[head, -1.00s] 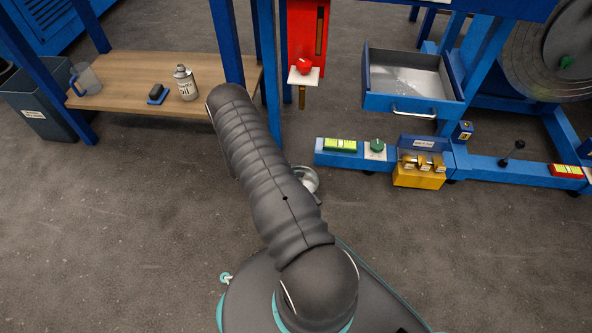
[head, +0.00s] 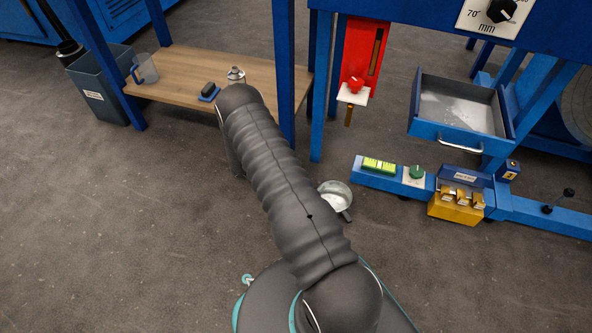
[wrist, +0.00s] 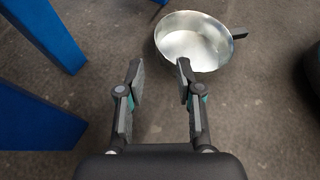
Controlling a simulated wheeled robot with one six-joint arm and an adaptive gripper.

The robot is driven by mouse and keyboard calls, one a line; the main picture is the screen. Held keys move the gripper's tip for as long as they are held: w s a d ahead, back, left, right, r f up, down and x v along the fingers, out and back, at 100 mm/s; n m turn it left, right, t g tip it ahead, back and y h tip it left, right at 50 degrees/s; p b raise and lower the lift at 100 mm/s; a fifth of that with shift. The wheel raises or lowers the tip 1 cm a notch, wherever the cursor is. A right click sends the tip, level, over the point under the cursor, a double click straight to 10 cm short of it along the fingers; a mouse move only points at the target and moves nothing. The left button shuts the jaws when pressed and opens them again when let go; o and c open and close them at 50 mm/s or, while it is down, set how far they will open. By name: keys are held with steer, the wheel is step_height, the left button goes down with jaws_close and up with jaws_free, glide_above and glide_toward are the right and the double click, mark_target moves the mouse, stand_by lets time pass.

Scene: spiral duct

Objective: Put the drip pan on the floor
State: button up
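The drip pan (head: 336,199) is a round, shallow silver metal pan with a short dark handle. In the head view it lies on the floor just right of my arm, which covers part of its surroundings. In the wrist view the pan (wrist: 194,42) sits ahead of my gripper (wrist: 158,80), slightly right of centre, with its handle pointing right. My gripper's two fingers are apart with only bare floor between them. The right fingertip appears close to the pan's near rim; I cannot tell whether it touches. The gripper itself is hidden in the head view.
A wooden shelf (head: 200,75) with blue legs stands at upper left, holding a jug (head: 146,69), a brush and a can. An open blue drawer (head: 458,108) and a low blue beam (head: 535,213) are at right. Floor at lower left is clear.

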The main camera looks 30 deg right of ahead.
steer(key=s+a+r+m+t+y, duration=0.1)
steer(key=a+r+m+y, duration=0.15)
steer(key=r, duration=0.85)
steer(key=s+a+r+m+t+y, duration=0.1)
steer(key=a+r+m+y, duration=0.2)
steer(key=r, duration=0.8)
steer(key=s+a+r+m+t+y, duration=0.1)
steer(key=a+r+m, duration=0.25)
steer(key=r, duration=0.65)
steer(key=s+a+r+m+t+y, duration=0.2)
steer(key=s+a+r+t, duration=0.2)
steer(key=s+a+r, duration=0.2)
steer(key=s+a+r+m+t+y, duration=0.3)
steer(key=s+a+r, duration=0.3)
steer(key=s+r, duration=0.4)
steer(key=s+t, duration=0.1)
steer(key=s, duration=0.2)
steer(key=shift+s+a+r, duration=0.3)
steer(key=shift+s+a, duration=0.1)
steer(key=shift+r+y, duration=0.1)
steer(key=shift+y, duration=0.15)
step_height(320, 180, up, 9)
steer(key=p, duration=0.9)
steer(key=shift+r, duration=0.15)
